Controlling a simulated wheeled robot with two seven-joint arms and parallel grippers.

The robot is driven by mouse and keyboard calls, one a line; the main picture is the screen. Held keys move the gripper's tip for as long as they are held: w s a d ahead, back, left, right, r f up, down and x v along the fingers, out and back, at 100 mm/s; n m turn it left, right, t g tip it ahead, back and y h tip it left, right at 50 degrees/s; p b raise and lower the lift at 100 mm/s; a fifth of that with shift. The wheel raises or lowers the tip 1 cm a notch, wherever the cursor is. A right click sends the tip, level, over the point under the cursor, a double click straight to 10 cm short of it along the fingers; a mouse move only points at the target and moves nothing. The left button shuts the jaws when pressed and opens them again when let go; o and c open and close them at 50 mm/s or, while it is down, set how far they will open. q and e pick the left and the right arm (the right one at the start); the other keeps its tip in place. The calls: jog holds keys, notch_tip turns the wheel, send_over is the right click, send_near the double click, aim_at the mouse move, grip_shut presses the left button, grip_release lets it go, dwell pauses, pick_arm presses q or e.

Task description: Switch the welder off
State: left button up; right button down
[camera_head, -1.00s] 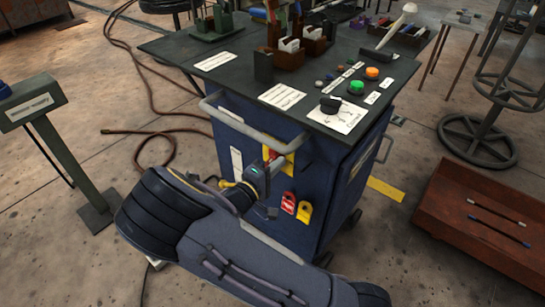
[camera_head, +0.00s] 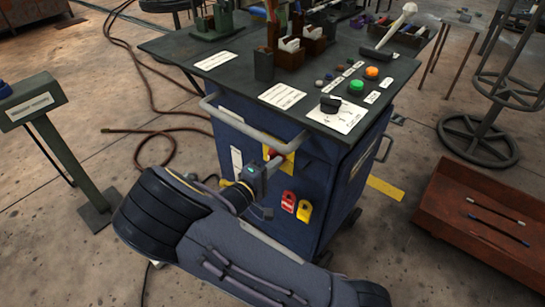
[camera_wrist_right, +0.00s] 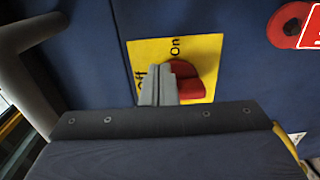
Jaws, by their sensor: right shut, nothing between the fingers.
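The welder is a blue cabinet (camera_head: 335,190) with a dark top. On its front a yellow plate (camera_head: 288,160) carries a red rotary switch (camera_head: 270,154), partly hidden by my right gripper (camera_head: 272,163). In the right wrist view the plate (camera_wrist_right: 218,50) reads "Off" and "On", and the red switch (camera_wrist_right: 192,88) shows beside the fingers. My right gripper (camera_wrist_right: 158,84) is shut and empty, its fingertips close to the left side of the red handle. I cannot tell whether they touch. My left gripper is not in view.
A grey rail (camera_head: 255,130) runs along the cabinet's front edge above the switch. Red and yellow tags (camera_head: 288,201) hang to the right of it. A black knob (camera_head: 330,104) and buttons sit on the top. A rust-red tray (camera_head: 475,240) stands at the right.

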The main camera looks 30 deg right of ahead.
jog(key=v, duration=0.7)
